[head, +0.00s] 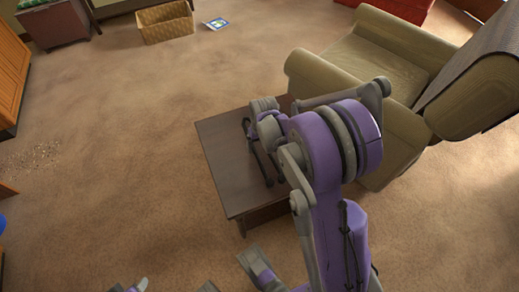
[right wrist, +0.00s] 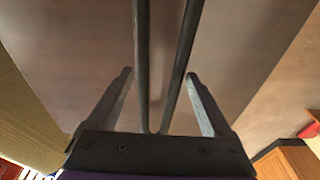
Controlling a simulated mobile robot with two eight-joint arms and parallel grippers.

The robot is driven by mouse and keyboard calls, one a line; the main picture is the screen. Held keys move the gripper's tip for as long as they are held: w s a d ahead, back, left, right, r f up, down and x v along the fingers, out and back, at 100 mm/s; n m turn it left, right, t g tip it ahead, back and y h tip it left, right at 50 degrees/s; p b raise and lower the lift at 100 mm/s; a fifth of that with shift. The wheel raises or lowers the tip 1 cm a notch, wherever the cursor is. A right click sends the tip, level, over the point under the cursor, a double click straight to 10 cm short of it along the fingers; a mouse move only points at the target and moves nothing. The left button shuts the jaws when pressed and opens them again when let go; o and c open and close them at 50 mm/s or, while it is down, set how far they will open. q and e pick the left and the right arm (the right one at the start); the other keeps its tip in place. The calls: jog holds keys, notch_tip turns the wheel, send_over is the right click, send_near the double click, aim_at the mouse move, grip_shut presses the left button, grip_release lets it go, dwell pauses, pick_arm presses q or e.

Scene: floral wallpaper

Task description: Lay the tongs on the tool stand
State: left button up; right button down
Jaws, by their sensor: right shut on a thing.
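The tongs (right wrist: 142,60) show in the right wrist view as two long dark rods that meet near the palm and spread away from it. In the head view the right gripper (head: 252,130) is over the dark table, partly hidden by my arm. The dark tongs (head: 264,167) show beside it above the tabletop; I cannot tell whether they touch it. I cannot make out a tool stand. My left gripper does not show clearly; only small grey parts of mine are at the bottom edge.
The low dark brown table (head: 220,145) stands under my right arm, its left part bare. A green-beige armchair (head: 375,65) stands close behind and right of it. A wicker basket (head: 166,24) and a small blue book (head: 217,24) lie far back. The carpet (head: 110,150) on the left is mostly clear.

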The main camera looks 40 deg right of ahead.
aim_at(260, 146)
jog(key=shift+f+b, duration=0.3)
jog(key=shift+f, duration=1.1)
jog(key=shift+f, duration=0.1)
grip_release()
